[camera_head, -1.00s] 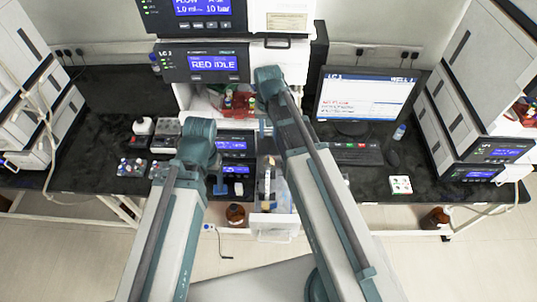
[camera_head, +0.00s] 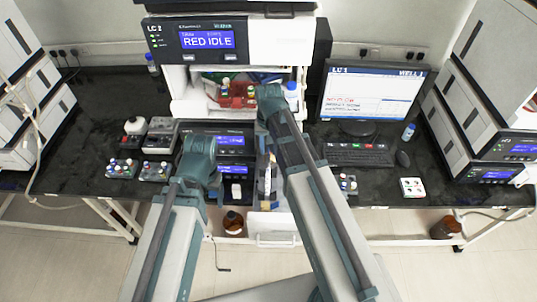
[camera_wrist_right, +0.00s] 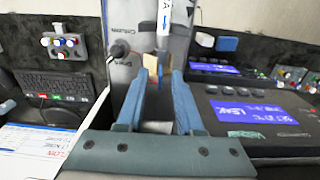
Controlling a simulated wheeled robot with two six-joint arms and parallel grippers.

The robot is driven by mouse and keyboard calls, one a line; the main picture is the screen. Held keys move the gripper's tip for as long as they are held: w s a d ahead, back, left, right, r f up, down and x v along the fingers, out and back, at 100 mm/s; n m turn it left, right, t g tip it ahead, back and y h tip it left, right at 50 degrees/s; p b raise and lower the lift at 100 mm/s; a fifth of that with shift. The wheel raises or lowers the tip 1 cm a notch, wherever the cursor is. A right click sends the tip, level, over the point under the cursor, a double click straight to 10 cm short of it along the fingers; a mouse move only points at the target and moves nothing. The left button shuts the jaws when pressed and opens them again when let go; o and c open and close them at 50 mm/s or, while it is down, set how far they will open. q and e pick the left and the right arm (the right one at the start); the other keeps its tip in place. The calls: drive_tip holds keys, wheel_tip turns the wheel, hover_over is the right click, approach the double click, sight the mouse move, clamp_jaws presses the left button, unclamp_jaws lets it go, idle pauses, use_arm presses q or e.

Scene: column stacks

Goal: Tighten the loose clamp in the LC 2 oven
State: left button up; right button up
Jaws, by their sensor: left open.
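The LC 2 stack (camera_head: 240,40) stands in the middle of the head view, its display reading RED IDLE. Low in it, partly behind my right arm, a tall grey bay with a pale column (camera_head: 268,180) shows. The right wrist view shows a grey panel marked "Column" and a white column (camera_wrist_right: 165,25) labelled A hanging with its lower end near my fingers. My right gripper (camera_wrist_right: 161,76) is open, its blue fingers on either side of a gap below that column. My left gripper (camera_head: 216,190) is open in front of the lower modules. I cannot make out the loose clamp.
A module display (camera_wrist_right: 237,108) in the right wrist view reads LEAK. Vial trays (camera_head: 155,171) sit left of the stack; a monitor (camera_head: 365,95) and keyboard (camera_head: 355,154) stand right. A white drawer-like part (camera_head: 272,225) juts out low in front. Brown bottles (camera_head: 233,220) stand below.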

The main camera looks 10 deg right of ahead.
drive_tip(key=shift+f, duration=0.15)
clamp_jaws()
idle(1.4)
